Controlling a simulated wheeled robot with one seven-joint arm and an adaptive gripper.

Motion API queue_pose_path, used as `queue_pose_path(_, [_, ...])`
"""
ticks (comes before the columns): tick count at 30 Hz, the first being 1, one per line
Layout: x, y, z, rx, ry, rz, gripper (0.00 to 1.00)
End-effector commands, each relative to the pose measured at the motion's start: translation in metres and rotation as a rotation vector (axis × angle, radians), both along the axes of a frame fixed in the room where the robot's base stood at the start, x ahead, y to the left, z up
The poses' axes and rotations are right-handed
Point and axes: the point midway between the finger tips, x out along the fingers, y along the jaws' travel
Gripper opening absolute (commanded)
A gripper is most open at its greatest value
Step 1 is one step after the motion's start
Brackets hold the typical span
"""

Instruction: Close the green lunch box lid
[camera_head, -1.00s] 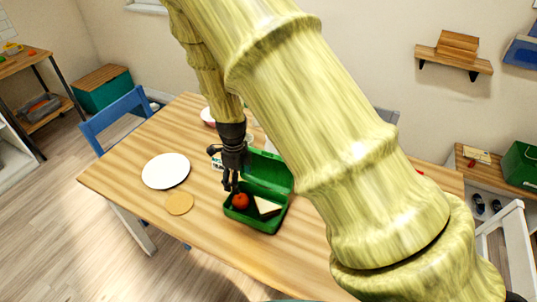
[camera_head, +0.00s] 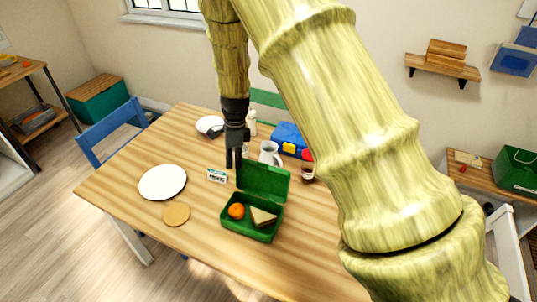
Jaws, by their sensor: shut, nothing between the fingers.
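The green lunch box (camera_head: 249,232) stands open on the wooden table. Its lid (camera_head: 264,180) is raised upright along the back edge. An orange (camera_head: 236,211) and a sandwich (camera_head: 262,217) lie inside the box. My gripper (camera_head: 236,163) is shut and empty, pointing down. In the picture it is at the upper left of the lid, close to its edge; I cannot tell whether it touches the lid or is behind it.
A white plate (camera_head: 163,182), a round tan coaster (camera_head: 176,214) and a small card (camera_head: 217,176) lie left of the box. Behind the lid are a white mug (camera_head: 270,153), a dark jar (camera_head: 308,171) and a blue box (camera_head: 288,138). The table (camera_head: 205,234) is clear in front of the plate and coaster.

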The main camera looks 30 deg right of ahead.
Motion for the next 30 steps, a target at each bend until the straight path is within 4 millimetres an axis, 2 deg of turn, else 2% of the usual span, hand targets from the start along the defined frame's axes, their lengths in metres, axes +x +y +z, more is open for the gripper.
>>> queue_pose_path(5, [0.014,-0.016,0.006,0.049,-0.002,0.136,0.0])
queue_pose_path(10, [0.03,-0.045,0.016,0.117,-0.012,0.341,0.0])
queue_pose_path(16, [0.046,-0.106,0.039,0.223,-0.039,0.673,0.0])
queue_pose_path(21, [0.047,-0.155,0.055,0.296,-0.059,0.903,0.0])
queue_pose_path(24, [0.045,-0.175,0.063,0.322,-0.068,0.988,0.0])
queue_pose_path(30, [0.042,-0.188,0.067,0.344,-0.071,1.051,0.0])
